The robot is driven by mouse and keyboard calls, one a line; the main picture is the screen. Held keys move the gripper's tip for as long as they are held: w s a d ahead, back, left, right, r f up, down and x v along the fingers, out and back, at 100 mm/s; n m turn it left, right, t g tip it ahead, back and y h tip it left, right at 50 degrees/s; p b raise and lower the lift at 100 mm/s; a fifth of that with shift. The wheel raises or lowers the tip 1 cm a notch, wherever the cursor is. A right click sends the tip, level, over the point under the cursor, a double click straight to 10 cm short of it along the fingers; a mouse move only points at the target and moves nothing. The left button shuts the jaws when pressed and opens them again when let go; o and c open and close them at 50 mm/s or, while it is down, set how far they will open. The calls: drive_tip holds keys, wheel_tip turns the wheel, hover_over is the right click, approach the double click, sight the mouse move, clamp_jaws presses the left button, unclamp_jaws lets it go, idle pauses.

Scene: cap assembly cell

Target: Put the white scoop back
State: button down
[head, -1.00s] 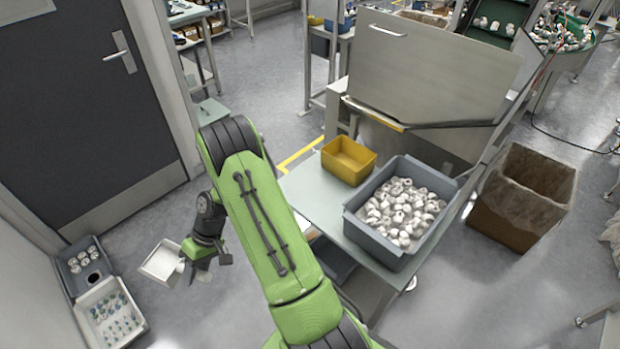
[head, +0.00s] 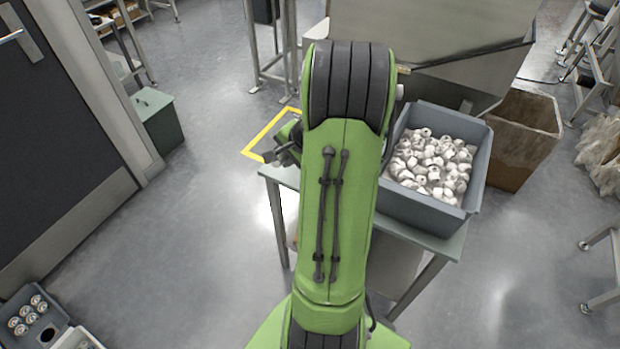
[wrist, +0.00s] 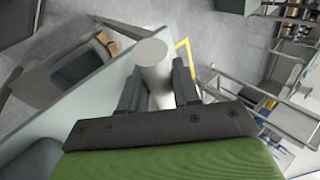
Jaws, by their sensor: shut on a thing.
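The white scoop (wrist: 152,56) shows in the wrist view as a pale round-ended piece between the dark fingers of my gripper (wrist: 160,88). The gripper is shut on it. It is held over or beside the edge of the grey-green table (wrist: 85,108); its height above the table is hard to tell. In the head view my arm hides the scoop and fingers, with only part of the wrist showing left of the arm, near the far left corner of the table (head: 446,244).
A grey bin (head: 478,165) full of white caps stands on the table's right side. A brown waste bin (head: 528,140) is on the floor beyond. A steel hopper (head: 440,45) rises behind. A tray of caps (head: 25,338) is at lower left. The floor left of the table is clear.

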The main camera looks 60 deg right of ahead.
drive_tip(key=shift+s+d+f+m, duration=0.3)
wheel_tip(320, 180, down, 9)
drive_tip(key=b, duration=0.3)
drive_tip(key=shift+f, duration=0.15)
drive_tip(key=shift+f+b, duration=0.15)
drive_tip(key=shift+b, duration=0.2)
drive_tip(key=c, duration=0.8)
unclamp_jaws()
